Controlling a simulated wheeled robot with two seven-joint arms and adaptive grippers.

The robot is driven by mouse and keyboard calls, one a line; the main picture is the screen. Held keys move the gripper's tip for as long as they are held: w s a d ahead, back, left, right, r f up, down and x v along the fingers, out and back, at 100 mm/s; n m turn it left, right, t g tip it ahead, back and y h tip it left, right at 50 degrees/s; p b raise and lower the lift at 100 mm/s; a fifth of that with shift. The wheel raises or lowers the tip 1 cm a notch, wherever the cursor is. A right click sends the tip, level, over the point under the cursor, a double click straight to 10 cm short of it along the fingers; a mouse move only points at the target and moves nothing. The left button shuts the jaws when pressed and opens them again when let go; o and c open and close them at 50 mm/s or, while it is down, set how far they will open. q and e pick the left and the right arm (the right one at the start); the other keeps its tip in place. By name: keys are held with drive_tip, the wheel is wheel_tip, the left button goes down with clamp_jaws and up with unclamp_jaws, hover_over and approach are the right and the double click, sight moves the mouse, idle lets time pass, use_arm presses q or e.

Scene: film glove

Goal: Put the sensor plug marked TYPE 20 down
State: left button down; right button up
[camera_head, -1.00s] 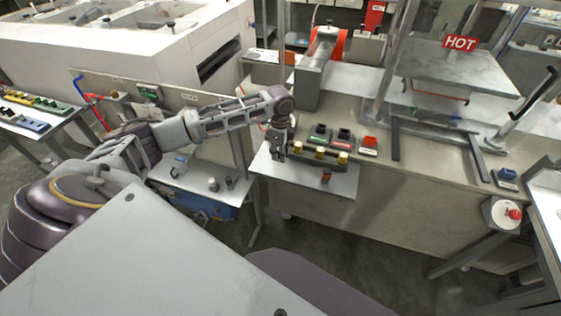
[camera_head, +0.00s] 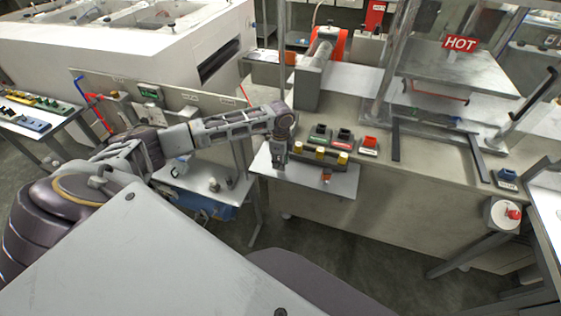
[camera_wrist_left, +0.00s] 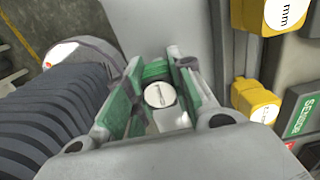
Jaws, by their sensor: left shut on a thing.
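My left gripper (camera_head: 279,163) is above the left part of the white shelf (camera_head: 345,184), left of a row of yellow plugs (camera_head: 320,153). In the left wrist view its green-padded fingers (camera_wrist_left: 158,97) are shut on a plug with a round white label (camera_wrist_left: 160,94). The marking on that label is too small to read, and the fingers hide most of the plug's body. I cannot tell whether the plug touches the shelf. Yellow plugs with white labels also show at the right of the left wrist view (camera_wrist_left: 256,102). My right gripper is not in view.
A small orange-red item (camera_head: 327,176) is at the shelf's front. A lower side table (camera_head: 205,180) holds small grey parts. A green SENSOR sign (camera_wrist_left: 303,117) is at the wrist view's right.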

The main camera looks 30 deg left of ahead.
use_arm(q)
drive_tip(key=shift+f, duration=0.15)
drive_tip(key=c, duration=1.2)
unclamp_jaws()
drive_tip(key=shift+c, duration=0.2)
wheel_tip(320, 180, up, 12)
drive_tip(key=shift+b, duration=0.45)
